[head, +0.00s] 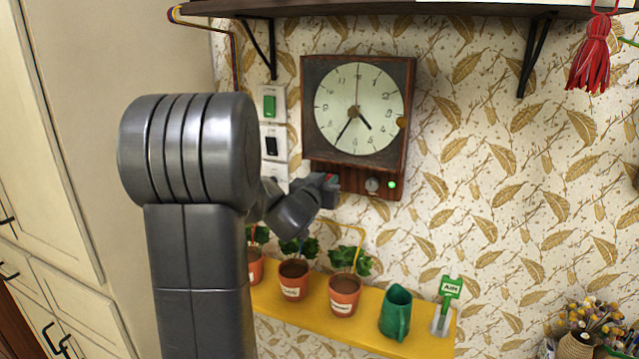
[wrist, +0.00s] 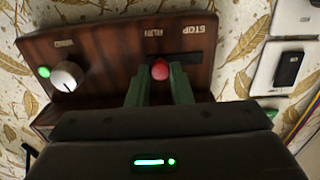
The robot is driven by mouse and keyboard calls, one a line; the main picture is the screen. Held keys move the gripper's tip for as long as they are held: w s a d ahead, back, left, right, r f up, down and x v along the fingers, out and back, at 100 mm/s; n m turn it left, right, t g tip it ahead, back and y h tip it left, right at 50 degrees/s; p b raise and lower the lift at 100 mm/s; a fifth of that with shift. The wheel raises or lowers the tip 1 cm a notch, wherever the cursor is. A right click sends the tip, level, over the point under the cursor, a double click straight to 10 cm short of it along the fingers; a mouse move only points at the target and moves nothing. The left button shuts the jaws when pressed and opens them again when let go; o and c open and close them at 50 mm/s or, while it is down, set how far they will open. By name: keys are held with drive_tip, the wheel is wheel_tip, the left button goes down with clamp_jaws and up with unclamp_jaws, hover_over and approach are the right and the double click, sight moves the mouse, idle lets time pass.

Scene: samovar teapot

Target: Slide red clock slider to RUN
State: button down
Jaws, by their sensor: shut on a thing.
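The wooden clock (head: 358,107) hangs on the wall with a control strip along its bottom. In the wrist view the strip appears upside down, and the red slider knob (wrist: 160,69) sits in a dark slot (wrist: 195,62). The knob is by the left end of the slot, near the label that reads RUN; the STOP label is farther right. My gripper (wrist: 160,84) has its green fingers on both sides of the knob, shut on it. In the head view my gripper (head: 326,181) is at the strip's left part and hides most of the slider.
A round knob (wrist: 68,76) and a lit green lamp (wrist: 44,72) sit on the same strip. Wall switches (head: 272,141) are left of the clock.

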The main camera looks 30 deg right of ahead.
drive_tip(key=shift+s, duration=0.1)
drive_tip(key=c, duration=1.3)
unclamp_jaws()
drive_tip(key=shift+s+d, duration=0.15)
drive_tip(key=shift+d, duration=0.05)
drive_tip(key=b+v, duration=0.1)
drive_tip(key=v, duration=1.2)
drive_tip(key=shift+a, duration=0.4)
drive_tip(key=shift+s+d, duration=0.1)
drive_tip(key=shift+w+a+p+x, duration=0.15)
drive_tip(key=shift+p+x, duration=0.1)
drive_tip(key=shift+x, duration=2)
drive_tip(key=shift+w+a+p+x, duration=0.1)
drive_tip(key=shift+p+x, duration=0.1)
drive_tip(key=shift+x, duration=2.1)
drive_tip(key=shift+w+a+p+x, duration=0.15)
drive_tip(key=shift+p+x, duration=0.1)
drive_tip(key=shift+x, duration=2)
